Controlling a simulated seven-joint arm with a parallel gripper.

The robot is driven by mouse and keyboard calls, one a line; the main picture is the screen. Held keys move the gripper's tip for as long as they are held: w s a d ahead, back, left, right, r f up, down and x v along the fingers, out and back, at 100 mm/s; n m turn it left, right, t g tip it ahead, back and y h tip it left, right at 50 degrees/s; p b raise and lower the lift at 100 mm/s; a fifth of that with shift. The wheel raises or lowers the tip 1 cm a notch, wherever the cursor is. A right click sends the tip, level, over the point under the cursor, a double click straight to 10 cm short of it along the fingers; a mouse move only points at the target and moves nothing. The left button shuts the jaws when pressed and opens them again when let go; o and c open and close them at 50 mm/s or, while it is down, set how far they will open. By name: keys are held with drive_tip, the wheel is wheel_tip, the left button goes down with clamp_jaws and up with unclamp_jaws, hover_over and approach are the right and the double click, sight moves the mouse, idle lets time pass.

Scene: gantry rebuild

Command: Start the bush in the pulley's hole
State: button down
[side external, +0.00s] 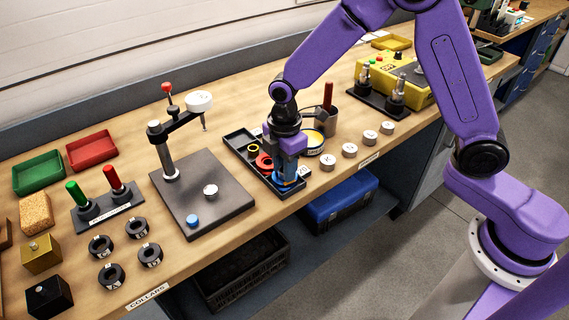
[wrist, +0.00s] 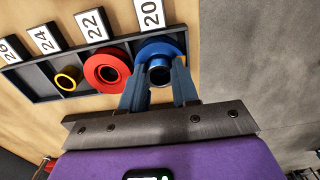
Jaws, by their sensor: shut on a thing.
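A blue flanged bush (wrist: 153,47) stands in the tray compartment by the label 20, with its dark bore facing the wrist camera. My gripper (wrist: 159,72) is shut on it, a finger on each side of its raised neck. In the side view my gripper (side external: 287,177) points down at the tray's near right end, and its fingers mostly hide the bush. A red flanged bush (wrist: 97,70) sits by label 22 and a smaller yellow ring (wrist: 66,83) by label 24. I cannot tell for sure which part is the pulley.
The black tray (side external: 238,141) lies mid-bench. To its left, a dark plate (side external: 220,209) bears a post with a swing arm and white head (side external: 199,101). White round pieces (side external: 349,150) line the front edge at right; dark collars (side external: 137,227) lie front left.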

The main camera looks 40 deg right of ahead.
idle(0.3)
drive_tip(key=c, duration=0.8)
unclamp_jaws()
drive_tip(key=shift+f, duration=0.1)
drive_tip(key=shift+s, duration=0.1)
